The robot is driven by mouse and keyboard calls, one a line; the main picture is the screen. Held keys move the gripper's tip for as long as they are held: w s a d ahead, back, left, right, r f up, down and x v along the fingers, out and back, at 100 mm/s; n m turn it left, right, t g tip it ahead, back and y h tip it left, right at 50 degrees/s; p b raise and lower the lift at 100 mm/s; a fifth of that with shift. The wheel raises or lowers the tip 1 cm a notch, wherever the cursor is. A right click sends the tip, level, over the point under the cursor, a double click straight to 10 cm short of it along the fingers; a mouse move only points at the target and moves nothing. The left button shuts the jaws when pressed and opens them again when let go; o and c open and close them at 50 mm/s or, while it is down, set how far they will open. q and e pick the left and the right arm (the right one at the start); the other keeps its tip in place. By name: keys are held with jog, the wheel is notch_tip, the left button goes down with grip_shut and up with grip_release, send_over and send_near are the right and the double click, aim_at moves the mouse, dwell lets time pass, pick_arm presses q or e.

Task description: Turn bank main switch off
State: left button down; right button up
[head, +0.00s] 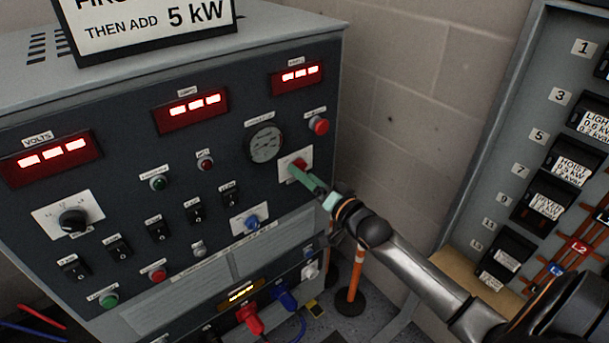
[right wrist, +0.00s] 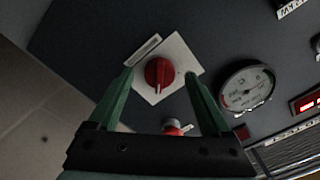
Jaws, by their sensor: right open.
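The main switch is a red rotary knob on a white plate (head: 285,164) at the right of the dark load bank panel (head: 225,155). In the right wrist view the red knob (right wrist: 158,75) shows whole, its grip ridge running up and down the picture. My right gripper (head: 303,178) is open in front of this plate, its green fingers pointing at the panel. In the right wrist view the two fingertips stand on either side of the knob. In the head view the gripper hides part of the knob. My left gripper is not in view.
A red button (head: 319,126) and a round gauge (head: 266,144) sit close above the switch. A blue knob (head: 252,222) is lower left. Red and blue plugs (head: 249,318) stick out below. A breaker panel (head: 500,160) stands at the right, past a block wall (head: 415,90).

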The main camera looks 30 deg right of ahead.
jog(key=shift+w, duration=0.5)
grip_shut()
dwell(0.4)
